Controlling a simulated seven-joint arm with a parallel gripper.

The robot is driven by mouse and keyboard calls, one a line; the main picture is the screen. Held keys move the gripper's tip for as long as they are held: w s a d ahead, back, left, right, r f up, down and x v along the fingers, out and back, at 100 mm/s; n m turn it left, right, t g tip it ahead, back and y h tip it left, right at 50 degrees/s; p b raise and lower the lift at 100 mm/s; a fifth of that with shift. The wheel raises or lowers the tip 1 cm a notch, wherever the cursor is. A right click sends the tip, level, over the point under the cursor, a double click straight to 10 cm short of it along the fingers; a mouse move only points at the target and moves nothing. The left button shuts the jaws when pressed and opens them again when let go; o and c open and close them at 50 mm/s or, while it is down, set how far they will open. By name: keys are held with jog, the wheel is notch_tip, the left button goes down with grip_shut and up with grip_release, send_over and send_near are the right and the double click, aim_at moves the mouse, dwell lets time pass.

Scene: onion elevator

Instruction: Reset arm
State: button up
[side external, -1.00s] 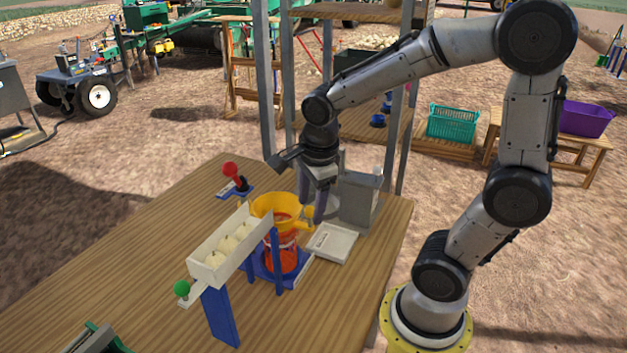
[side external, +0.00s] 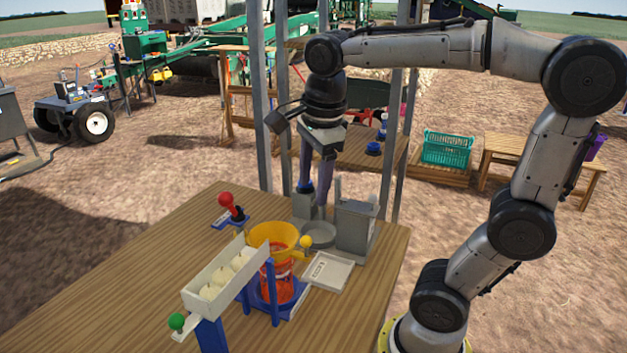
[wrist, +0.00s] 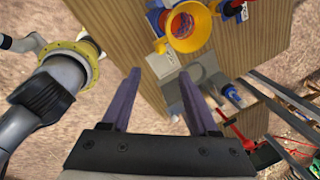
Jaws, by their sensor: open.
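My gripper (side external: 314,195) points down, open and empty, above the far right part of the wooden table. In the wrist view its two purple fingers (wrist: 158,88) stand apart with nothing between them. It is behind the yellow funnel (side external: 272,235), in front of the metal posts. The funnel sits over an orange-red container (side external: 277,284) in a blue stand. A white chute (side external: 208,305) holding several pale onions (side external: 225,279) slopes beside the funnel. The grey device (side external: 356,228) is just right of the fingers; it is unclear in the side view how high they are above the table.
A red-knobbed lever (side external: 228,203) stands at the left of the funnel, and a white tray (side external: 329,271) lies at its right. Metal posts (side external: 263,110) rise behind the table. A teal basket (side external: 446,149) is on the right. The near left tabletop (side external: 130,260) is clear.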

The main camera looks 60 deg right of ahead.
jog(key=s+a+f+n+t, duration=0.2)
jog(key=s+f+n, duration=0.1)
jog(key=n, duration=0.9)
jog(key=s+a+f+n+t+y, duration=0.1)
jog(key=s+n, duration=0.4)
jog(key=n, duration=0.8)
jog(key=shift+a+f+t, duration=0.4)
jog(key=shift+a+f, duration=0.1)
jog(key=shift+f, duration=0.65)
jog(key=shift+s, duration=0.1)
